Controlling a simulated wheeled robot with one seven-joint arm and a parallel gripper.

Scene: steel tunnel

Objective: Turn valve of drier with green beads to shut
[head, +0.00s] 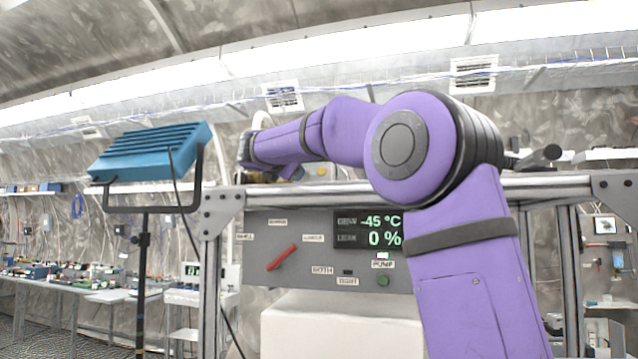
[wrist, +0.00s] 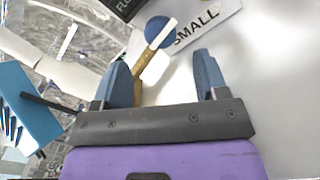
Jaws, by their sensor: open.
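In the wrist view, my gripper (wrist: 162,62) is open, its two blue-grey fingers apart. Just beyond the fingertips, nearer the left one, is a small valve (wrist: 157,30) with a round blue part, a pale bar and a brass-coloured stem. Nothing is seen clamped between the fingers. A plate lettered "SMALL" (wrist: 208,22) is to the right of the valve. No green beads can be made out in either view. In the head view, my purple arm reaches back over the frame, and the gripper's fingers cannot be made out there.
In the head view, a grey panel (head: 300,258) carries a red lever (head: 282,257) and a display (head: 368,230) reading -45 °C and 0 %. A blue lamp (head: 150,152) on a stand is left of the metal frame (head: 212,212). Its blue body also shows in the wrist view (wrist: 22,108).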

